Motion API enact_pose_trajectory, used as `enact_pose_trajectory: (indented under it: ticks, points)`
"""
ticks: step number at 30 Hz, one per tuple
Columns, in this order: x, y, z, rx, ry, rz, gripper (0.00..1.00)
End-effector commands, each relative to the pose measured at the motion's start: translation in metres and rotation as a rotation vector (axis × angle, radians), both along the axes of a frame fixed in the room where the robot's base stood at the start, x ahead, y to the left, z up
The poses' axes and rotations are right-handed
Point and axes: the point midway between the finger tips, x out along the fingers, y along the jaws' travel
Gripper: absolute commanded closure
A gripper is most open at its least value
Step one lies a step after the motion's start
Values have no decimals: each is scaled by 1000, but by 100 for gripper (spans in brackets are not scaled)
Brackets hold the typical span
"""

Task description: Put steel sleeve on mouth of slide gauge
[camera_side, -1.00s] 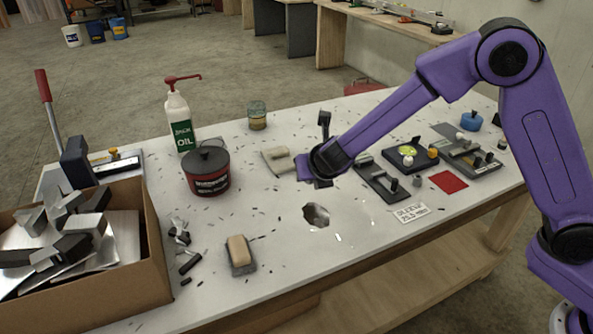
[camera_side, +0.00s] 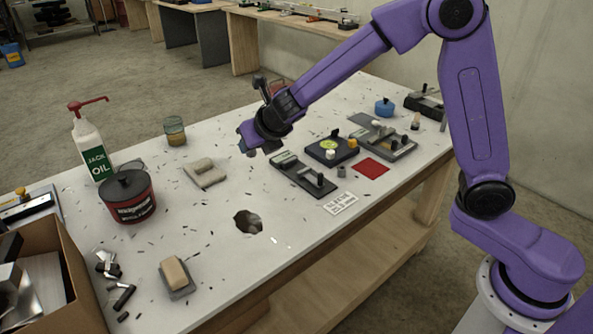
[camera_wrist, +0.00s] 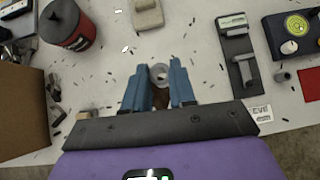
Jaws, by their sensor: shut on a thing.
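My gripper (camera_side: 250,147) is above the table, between the beige block and the slide gauge. In the wrist view, its blue fingers (camera_wrist: 160,76) are closed on a grey ring, the steel sleeve (camera_wrist: 160,70), seen end-on. In the side view the sleeve is mostly hidden by the fingers. What I take for the slide gauge (camera_side: 298,176) is a dark narrow base with a light label and a short post. It lies to the right of my gripper, apart from it, and also shows in the wrist view (camera_wrist: 239,62). Its mouth cannot be made out clearly.
A small grey cylinder (camera_side: 341,171) stands beside the red mat (camera_side: 371,168). A black fixture with a yellow-green disc (camera_side: 328,146) is behind the gauge. The beige block (camera_side: 205,172), red-black tub (camera_side: 128,196) and oil bottle (camera_side: 92,150) are at left.

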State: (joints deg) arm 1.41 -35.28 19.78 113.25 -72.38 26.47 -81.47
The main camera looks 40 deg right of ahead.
Motion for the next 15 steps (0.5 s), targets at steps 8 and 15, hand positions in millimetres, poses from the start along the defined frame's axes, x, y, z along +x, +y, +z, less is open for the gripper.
enact_pose_trajectory:
  ticks: [8,15]
  points:
    - [10,-77,1,-7,2,194,100]
    - [-11,-144,0,-12,4,408,100]
